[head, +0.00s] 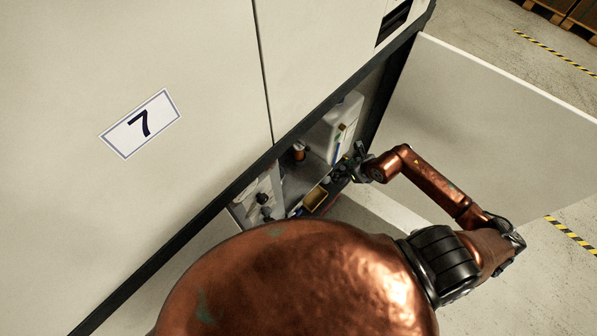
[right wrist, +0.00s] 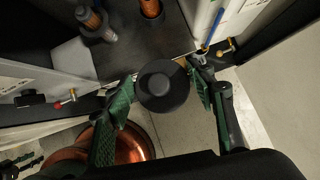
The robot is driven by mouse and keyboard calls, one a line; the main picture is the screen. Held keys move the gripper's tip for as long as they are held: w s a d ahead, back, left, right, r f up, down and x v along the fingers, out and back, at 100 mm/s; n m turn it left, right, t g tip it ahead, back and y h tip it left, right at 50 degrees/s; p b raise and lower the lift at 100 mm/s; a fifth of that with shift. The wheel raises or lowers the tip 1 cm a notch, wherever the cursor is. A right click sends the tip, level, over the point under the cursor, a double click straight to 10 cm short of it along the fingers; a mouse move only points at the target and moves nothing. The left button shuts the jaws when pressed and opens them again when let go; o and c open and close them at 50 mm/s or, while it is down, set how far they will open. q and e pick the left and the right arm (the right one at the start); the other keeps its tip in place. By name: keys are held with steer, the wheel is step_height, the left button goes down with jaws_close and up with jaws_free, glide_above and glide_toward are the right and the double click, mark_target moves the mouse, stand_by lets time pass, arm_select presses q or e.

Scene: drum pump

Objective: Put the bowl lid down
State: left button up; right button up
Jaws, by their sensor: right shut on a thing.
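The bowl lid (right wrist: 163,84) is a round black disc with a raised knob, seen from above in the right wrist view. My right gripper (right wrist: 162,96) is shut on it, with a green pad at its left and right edges. In the head view my right gripper (head: 354,163) is inside the open compartment at the cabinet's bottom. The lid is too small and dark there to make out clearly. I cannot tell whether the lid touches anything beneath it. My left gripper is not in view.
A white container (head: 345,122), a yellowish tray (head: 315,197) and copper-coloured cylindrical parts (right wrist: 97,24) are inside the compartment.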

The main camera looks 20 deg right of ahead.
steer(key=s+a+f+n+y+b, duration=0.1)
steer(key=a+f+n+b, duration=0.2)
steer(key=a, duration=0.4)
steer(key=s+a+f+n+y+b, duration=0.1)
steer(key=a+f+b, duration=0.3)
steer(key=a+b, duration=0.25)
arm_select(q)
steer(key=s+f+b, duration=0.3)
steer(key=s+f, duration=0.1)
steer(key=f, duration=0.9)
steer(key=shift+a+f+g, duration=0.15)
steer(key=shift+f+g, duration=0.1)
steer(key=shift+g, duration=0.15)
arm_select(e)
steer(key=shift+g, duration=0.5)
steer(key=shift+w+d+f, duration=0.55)
steer(key=shift+w+f, duration=1.45)
steer(key=shift+w, duration=0.2)
steer(key=shift+w+d+f, duration=0.5)
steer(key=shift+w+f, duration=1.55)
steer(key=shift+w, duration=0.15)
steer(key=shift+w+d+f, duration=0.55)
steer(key=shift+w+f, duration=1.45)
steer(key=shift+w, duration=0.2)
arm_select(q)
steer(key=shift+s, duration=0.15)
arm_select(e)
steer(key=shift+f, duration=0.1)
steer(key=shift+f, duration=0.15)
steer(key=o, duration=1.1)
